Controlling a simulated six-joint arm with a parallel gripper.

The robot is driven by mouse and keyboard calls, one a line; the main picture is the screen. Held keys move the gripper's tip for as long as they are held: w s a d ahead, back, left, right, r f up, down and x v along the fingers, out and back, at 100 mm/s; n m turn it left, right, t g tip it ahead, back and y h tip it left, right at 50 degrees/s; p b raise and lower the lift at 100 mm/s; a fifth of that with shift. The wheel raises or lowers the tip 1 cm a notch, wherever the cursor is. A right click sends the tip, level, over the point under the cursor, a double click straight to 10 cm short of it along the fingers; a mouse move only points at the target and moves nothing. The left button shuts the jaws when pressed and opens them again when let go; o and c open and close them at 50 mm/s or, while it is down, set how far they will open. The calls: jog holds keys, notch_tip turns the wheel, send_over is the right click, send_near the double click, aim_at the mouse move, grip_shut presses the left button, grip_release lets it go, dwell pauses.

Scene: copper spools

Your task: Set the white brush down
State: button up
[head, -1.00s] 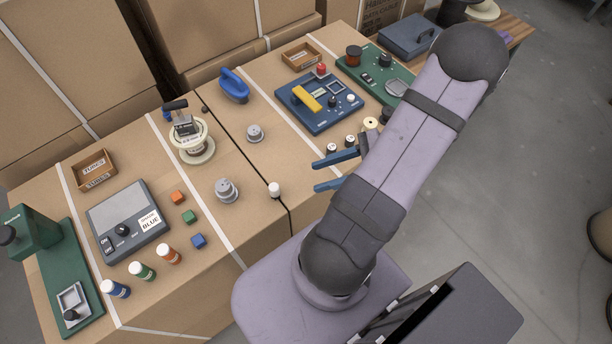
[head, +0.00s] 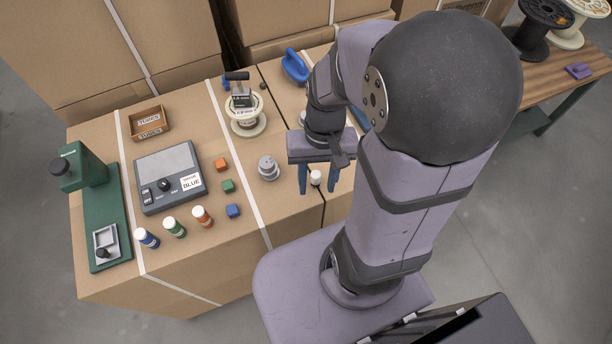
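My gripper (head: 317,190) points down over the right part of the cardboard surface, with its two blue fingers spread apart. A small white cylinder (head: 316,178) stands on the surface near the seam and shows between the fingers, with a gap on each side. I cannot tell how far the fingertips are above or in front of it. No white thing in view can be clearly made out as a brush. A blue-handled tool (head: 295,66) lies at the back.
A grey stepped weight (head: 268,168) stands left of my gripper, with orange, green and blue cubes beyond it. A white spool (head: 247,122), a TUBES box (head: 150,122), a grey device (head: 170,176), several capped tubes and a green press (head: 90,190) fill the left.

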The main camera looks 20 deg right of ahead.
jog(key=a+n, duration=0.1)
jog(key=w+a+r+n+t+h, duration=0.1)
jog(key=n, duration=0.1)
jog(key=shift+a+n, duration=0.1)
jog(key=shift+n, duration=0.2)
jog(key=shift+r+p, duration=0.45)
dwell(0.9)
